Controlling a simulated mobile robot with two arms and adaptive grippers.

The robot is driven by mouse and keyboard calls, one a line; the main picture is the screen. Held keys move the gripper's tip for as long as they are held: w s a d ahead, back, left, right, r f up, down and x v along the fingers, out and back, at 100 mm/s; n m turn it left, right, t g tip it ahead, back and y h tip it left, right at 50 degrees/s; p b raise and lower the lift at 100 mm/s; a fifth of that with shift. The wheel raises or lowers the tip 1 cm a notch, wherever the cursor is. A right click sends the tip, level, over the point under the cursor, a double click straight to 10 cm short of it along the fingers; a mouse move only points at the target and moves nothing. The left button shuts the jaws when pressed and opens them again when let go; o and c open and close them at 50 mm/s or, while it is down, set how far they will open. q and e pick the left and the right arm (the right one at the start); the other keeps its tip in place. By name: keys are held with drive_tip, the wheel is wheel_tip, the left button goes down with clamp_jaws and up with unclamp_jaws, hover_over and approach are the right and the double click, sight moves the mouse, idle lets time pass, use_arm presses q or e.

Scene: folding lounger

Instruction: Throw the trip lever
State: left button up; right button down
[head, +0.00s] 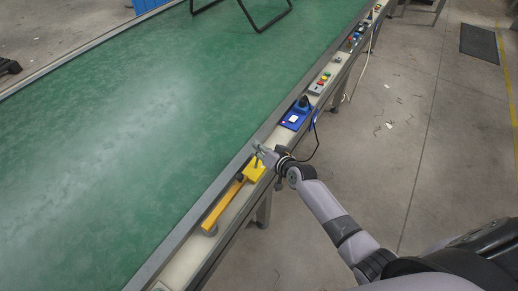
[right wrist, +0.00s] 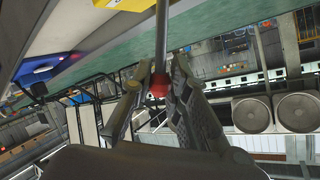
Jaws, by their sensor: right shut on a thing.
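The trip lever shows in the right wrist view as a grey metal rod (right wrist: 162,35) with a red knob (right wrist: 159,84) at its end. My right gripper (right wrist: 158,88) has its fingers on both sides of the knob and is shut on it. In the head view my right gripper (head: 261,149) is over a yellow box (head: 256,170) on the conveyor's side rail. The knob is too small to make out there. A yellow bar (head: 222,205) lies along the rail beside the box. My left gripper is not in view.
A green conveyor belt (head: 120,130) runs along the left, with a black frame (head: 262,26) on its far part. On the rail beyond the yellow box are a blue box (head: 294,117) with a black cable and a button panel (head: 320,83). The floor at right is mostly open.

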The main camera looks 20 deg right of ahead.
drive_tip(key=shift+f, duration=0.1)
idle(0.4)
drive_tip(key=c, duration=1.8)
unclamp_jaws()
drive_tip(key=shift+d, duration=0.1)
drive_tip(key=v, duration=1.2)
drive_tip(key=s+f+n+g+h, duration=0.1)
drive_tip(key=s+f+g, duration=0.1)
drive_tip(key=s+f, duration=0.5)
drive_tip(key=s+d+f+g, duration=0.1)
drive_tip(key=s+f+g, duration=0.1)
drive_tip(key=f, duration=0.9)
drive_tip(key=s+f+n+g+h, duration=0.1)
drive_tip(key=s+f+g, duration=0.1)
drive_tip(key=s+f, duration=0.45)
drive_tip(key=s+f+n+g, duration=0.1)
drive_tip(key=s+f+g, duration=0.1)
drive_tip(key=s+f, duration=0.3)
drive_tip(key=s+a+f+n+g, duration=0.1)
drive_tip(key=s+f, duration=0.5)
drive_tip(key=s, duration=0.8)
drive_tip(key=s+a+f+n+g+h, duration=0.1)
drive_tip(key=s+f+n+g, duration=0.1)
drive_tip(key=s+f, duration=0.4)
drive_tip(key=shift+s+a+f+n+g, duration=0.15)
drive_tip(key=shift+s+n+g, duration=0.1)
drive_tip(key=shift+s, duration=0.6)
drive_tip(key=shift+s+d+f+n+g, duration=0.15)
drive_tip(key=shift+s+g, duration=0.1)
drive_tip(key=shift+s, duration=0.65)
